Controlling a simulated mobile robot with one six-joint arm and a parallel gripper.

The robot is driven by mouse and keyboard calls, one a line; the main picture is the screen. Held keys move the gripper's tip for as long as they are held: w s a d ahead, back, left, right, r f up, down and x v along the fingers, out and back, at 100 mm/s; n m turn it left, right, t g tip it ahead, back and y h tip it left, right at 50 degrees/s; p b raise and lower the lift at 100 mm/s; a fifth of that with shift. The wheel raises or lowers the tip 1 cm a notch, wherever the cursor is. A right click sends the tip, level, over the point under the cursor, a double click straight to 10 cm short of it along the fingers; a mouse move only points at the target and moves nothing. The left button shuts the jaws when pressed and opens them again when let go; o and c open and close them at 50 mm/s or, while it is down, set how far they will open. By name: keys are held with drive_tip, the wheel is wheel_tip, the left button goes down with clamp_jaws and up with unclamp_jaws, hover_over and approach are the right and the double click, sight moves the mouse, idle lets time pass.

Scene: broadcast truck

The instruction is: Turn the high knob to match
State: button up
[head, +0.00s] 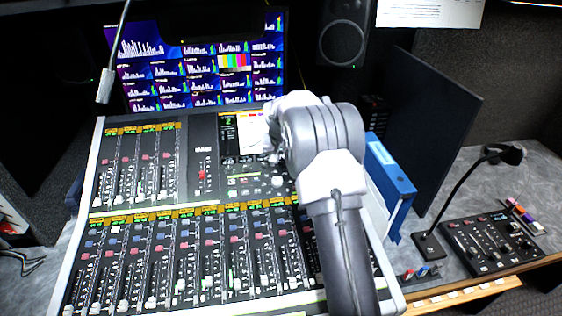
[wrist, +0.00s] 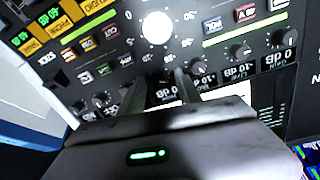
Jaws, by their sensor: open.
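Small dark rotary knobs stand in a row on the mixing console (head: 203,150), with upside-down dB readouts beside them in the wrist view. One dark knob (wrist: 165,76) is at my gripper (wrist: 160,80), between or just beyond its open fingertips; I cannot tell whether they touch it. Other knobs sit to the right, one (wrist: 241,51) by a "-10 dB" readout and one (wrist: 283,38) by a "0 dB" readout. The labels are too small to tell which is the high knob. In the head view my arm hides most of the gripper and these knobs.
A large white round knob (wrist: 157,27) and lit buttons (wrist: 212,25) are close to the fingers. Monitors (head: 195,60) stand behind the console. A blue binder (head: 389,170), a gooseneck microphone (head: 455,195) and a small mixer (head: 490,243) are to the right.

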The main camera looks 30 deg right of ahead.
drive_tip(key=shift+c, duration=0.2)
clamp_jaws()
drive_tip(key=shift+r, duration=0.1)
drive_tip(key=n+p, duration=0.4)
drive_tip(key=n, duration=0.1)
drive_tip(key=shift+n, duration=0.4)
drive_tip(key=n+p, duration=0.3)
drive_tip(key=n, duration=0.2)
drive_tip(key=shift+s+n+t, duration=0.1)
drive_tip(key=shift+n+t, duration=0.3)
drive_tip(key=shift+n, duration=0.3)
drive_tip(key=shift+o, duration=0.2)
unclamp_jaws()
